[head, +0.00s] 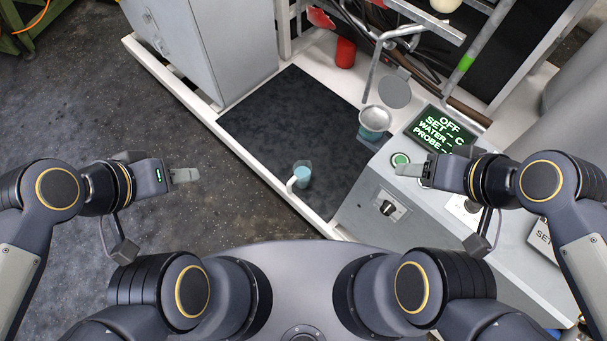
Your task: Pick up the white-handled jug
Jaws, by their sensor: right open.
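The jug (303,174) is small, with a pale blue body and a white handle (291,185) on its lower left side. It stands near the front edge of the black mat (275,120). My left gripper (198,175) is well to the left of the jug, above the dark floor; I cannot tell whether its fingers are apart. My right gripper (398,170) is open and empty, to the right of the jug, over the grey control unit. Neither gripper touches the jug.
A red cup (345,52) and a grey cabinet (210,40) are farther back. The mat around the jug is clear.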

